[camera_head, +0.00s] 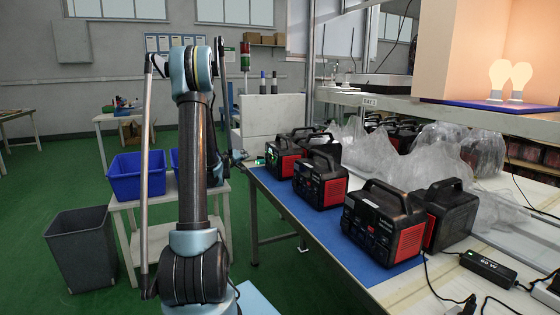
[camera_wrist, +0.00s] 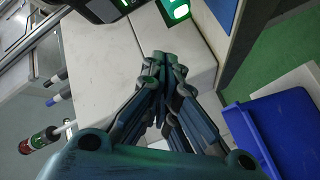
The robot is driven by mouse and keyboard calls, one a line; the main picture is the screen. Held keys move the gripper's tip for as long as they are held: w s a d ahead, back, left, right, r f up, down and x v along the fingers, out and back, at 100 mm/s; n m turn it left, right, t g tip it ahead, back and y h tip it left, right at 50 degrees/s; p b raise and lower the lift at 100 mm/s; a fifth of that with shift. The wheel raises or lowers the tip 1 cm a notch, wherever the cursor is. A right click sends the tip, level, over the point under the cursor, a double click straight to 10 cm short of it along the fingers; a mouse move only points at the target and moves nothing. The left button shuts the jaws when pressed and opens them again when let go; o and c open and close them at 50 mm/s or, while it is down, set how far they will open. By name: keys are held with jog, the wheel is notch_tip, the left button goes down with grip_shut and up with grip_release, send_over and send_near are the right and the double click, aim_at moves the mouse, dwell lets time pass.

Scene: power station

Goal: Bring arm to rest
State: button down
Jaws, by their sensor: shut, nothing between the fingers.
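My arm stands upright in the left middle of the head view, bent at a joint near the top. My gripper (camera_wrist: 166,60) shows in the wrist view with its fingers together and nothing between them. In the head view most of it is behind my arm. In the wrist view the fingers point toward a white surface (camera_wrist: 168,28), with the lower edge of a black power station (camera_wrist: 108,8) and a lit green patch (camera_wrist: 178,10) beyond them. I cannot tell whether they touch anything.
Several black and red power stations (camera_head: 320,182) stand on the blue mat (camera_head: 345,245) of the workbench at right, some beside clear plastic wrap (camera_head: 385,160). Blue bins (camera_head: 136,177) sit on a small table left of the bench. A grey bin (camera_head: 82,250) stands on open green floor.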

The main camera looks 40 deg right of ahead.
dwell(0.6)
jog(key=s+a+r+m+g+y, duration=0.1)
jog(key=s+a+r+y, duration=0.15)
jog(key=s+a, duration=0.6)
jog(key=s+a+r+g+y, duration=0.1)
jog(key=s+a+g+y, duration=0.3)
jog(key=a, duration=0.8)
jog(key=s+a+f+n+y, duration=0.1)
jog(key=s+a+f, duration=0.3)
jog(key=s+a, duration=0.5)
jog(key=s+a+f+n+y, duration=0.1)
jog(key=s+a+f+y, duration=0.3)
jog(key=s+a, duration=0.6)
jog(key=s+a+f+n+g+y, duration=0.1)
jog(key=s+a+f+y, duration=0.2)
jog(key=s+a, duration=0.6)
jog(key=shift+s+a+f+n, duration=0.2)
jog(key=shift+s+f+n, duration=0.1)
jog(key=shift+s+f, duration=0.7)
jog(key=shift+y, duration=0.25)
